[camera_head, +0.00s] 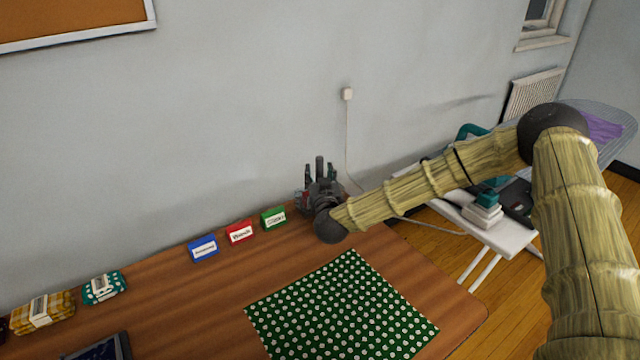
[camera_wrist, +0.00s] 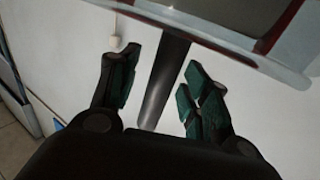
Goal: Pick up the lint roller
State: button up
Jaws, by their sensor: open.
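My gripper (camera_head: 320,172) is at the far right back of the wooden table, close to the wall, with its fingers pointing up in the head view. It also shows in the wrist view (camera_wrist: 165,65), with its dark green-padded fingers spread apart. A dark straight bar (camera_wrist: 160,85) shows between the fingers in the wrist view. I cannot tell whether it is the lint roller's handle or whether the fingers touch it. No lint roller can be made out clearly; my gripper and wrist hide part of that corner.
A green dotted cloth (camera_head: 340,305) lies in front. Wrapped bundles (camera_head: 42,312) sit at the left. A white ironing board or stand (camera_head: 505,238) is at the right.

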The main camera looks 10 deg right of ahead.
grip_shut()
jog(key=shift+r, duration=0.15)
